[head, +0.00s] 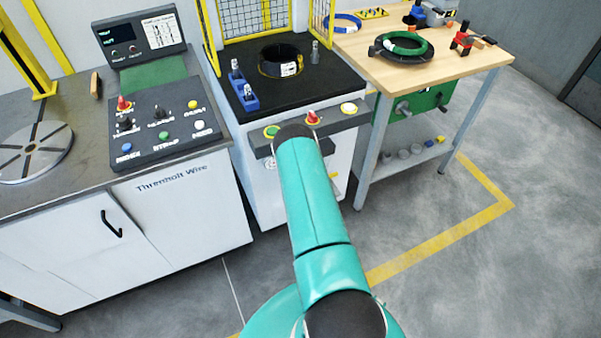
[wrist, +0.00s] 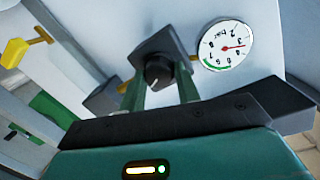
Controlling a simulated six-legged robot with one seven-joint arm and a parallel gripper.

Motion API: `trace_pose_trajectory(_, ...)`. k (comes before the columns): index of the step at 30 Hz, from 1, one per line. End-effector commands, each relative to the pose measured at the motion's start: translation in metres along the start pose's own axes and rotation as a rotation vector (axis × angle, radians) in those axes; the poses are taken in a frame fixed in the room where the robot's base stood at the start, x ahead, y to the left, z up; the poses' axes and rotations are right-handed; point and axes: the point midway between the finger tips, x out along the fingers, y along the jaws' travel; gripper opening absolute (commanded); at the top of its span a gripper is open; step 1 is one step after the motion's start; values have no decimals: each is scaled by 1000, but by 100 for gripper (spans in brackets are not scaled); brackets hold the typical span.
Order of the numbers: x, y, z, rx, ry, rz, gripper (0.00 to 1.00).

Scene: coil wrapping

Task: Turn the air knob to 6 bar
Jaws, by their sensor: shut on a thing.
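The air knob (wrist: 158,72) is black and round with a pale mark on its face, in front of a dark mount on the white cabinet front in the wrist view. My gripper (wrist: 160,82) is shut on the knob, with one dark green finger on each side. The pressure gauge (wrist: 224,46) beside it is a white dial with a red needle and a green arc. The needle points right in the picture, away from the green arc. The dial appears turned and its figures are too small to read surely. In the head view my arm hides the gripper and knob.
A button shelf (head: 333,121) juts from the cabinet above my gripper. A yellow handle (wrist: 24,48) shows at the left in the wrist view. A control desk (head: 165,120) stands left and a wooden table (head: 455,60) right. The floor at right is clear.

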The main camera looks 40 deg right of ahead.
Motion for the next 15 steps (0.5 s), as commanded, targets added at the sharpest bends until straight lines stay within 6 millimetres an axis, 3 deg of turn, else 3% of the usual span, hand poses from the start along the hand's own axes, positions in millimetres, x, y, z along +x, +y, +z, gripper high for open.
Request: trace_pose_trajectory(15, -1, 3, -1, 488, -36, -35, 9)
